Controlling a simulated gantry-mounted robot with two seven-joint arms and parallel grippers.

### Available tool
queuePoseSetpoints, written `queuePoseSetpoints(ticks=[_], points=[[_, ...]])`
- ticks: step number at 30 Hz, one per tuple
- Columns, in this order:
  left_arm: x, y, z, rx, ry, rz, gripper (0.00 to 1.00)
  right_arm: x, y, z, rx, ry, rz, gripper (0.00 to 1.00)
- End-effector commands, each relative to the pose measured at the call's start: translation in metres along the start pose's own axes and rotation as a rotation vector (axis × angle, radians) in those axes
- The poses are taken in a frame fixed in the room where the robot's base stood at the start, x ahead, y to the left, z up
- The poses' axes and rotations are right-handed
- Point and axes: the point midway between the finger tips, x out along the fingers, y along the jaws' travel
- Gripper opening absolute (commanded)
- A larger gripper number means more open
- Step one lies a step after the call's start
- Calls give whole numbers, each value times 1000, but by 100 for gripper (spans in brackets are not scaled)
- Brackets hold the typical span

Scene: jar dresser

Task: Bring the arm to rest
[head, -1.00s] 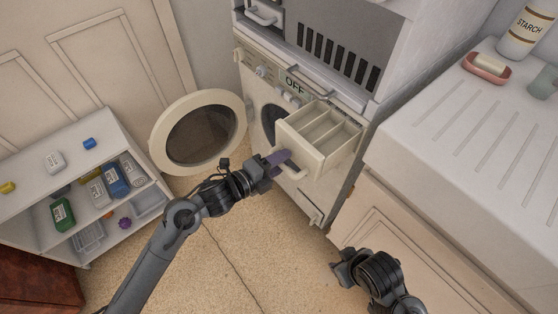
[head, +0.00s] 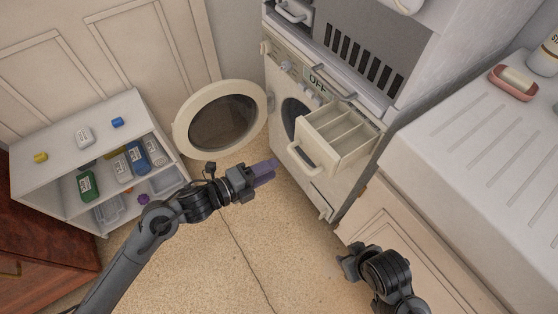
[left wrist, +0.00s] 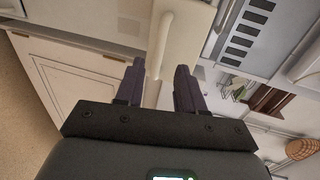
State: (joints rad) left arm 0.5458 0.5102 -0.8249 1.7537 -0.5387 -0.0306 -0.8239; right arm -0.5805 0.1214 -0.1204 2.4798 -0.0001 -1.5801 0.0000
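My left gripper (head: 268,172) has dark purple fingers and hangs over the floor, left of the drawer handle and apart from it in the head view. In the left wrist view its two fingers (left wrist: 160,85) stand apart with nothing held between them, and the cream drawer handle (left wrist: 162,42) shows beyond the tips. The washer's dispenser drawer (head: 337,137) is pulled out and its compartments look empty. My right gripper (head: 348,262) is low at the right, near the cabinet front; its fingers are too unclear to tell open from shut.
The round washer door (head: 177,134) stands open just behind my left gripper. A shelf unit (head: 40,180) with bottles is at the left. A white counter (head: 480,150) with a soap dish (head: 513,83) is at the right. The floor (head: 235,260) between is clear.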

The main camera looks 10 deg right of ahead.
Motion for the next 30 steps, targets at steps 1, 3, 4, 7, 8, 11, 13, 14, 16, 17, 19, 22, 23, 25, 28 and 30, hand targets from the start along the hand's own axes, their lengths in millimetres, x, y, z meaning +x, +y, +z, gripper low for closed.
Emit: queuePoseSetpoints(ticks=[1,3,4,7,8,11,13,14,16,17,19,22,23,25,28,30], points=[[-5,-1,0,0,0,0,38,-2,1,-1,-2,0,2,43],[-9,-1,0,0,0,0,38,-3,1,-1,-3,-1,3,43],[-10,0,0,0,0,0,38,-3,1,-1,-4,-1,3,43],[-12,0,0,0,1,-1,38,-4,1,-1,-3,0,3,43],[-12,0,0,0,1,-1,38,-4,1,-1,-3,0,3,43],[-12,0,0,0,1,-1,38,-3,1,-1,-3,0,3,43],[-12,0,0,0,1,-1,38,-3,1,-1,-3,0,3,43],[-12,0,0,0,1,-1,38,-3,1,-1,-3,0,3,43],[-12,0,0,0,1,-1,38,-3,1,-1,-2,0,2,43],[-12,0,0,0,1,-1,38,-3,1,-1,-1,0,2,43],[-12,0,-1,-2,1,0,38,-4,0,-1,0,0,1,43],[-12,6,-6,-20,5,7,38,-8,0,-3,2,0,-1,43],[-13,9,-10,-31,8,11,38,-10,0,-3,3,0,-2,43],[-12,18,-24,-71,21,20,38,-18,0,-6,4,0,-3,43],[-12,28,-51,-158,35,19,38,-33,0,-11,6,0,-4,43],[-14,25,-75,-230,43,-3,38,-47,0,-15,7,0,-5,43]])
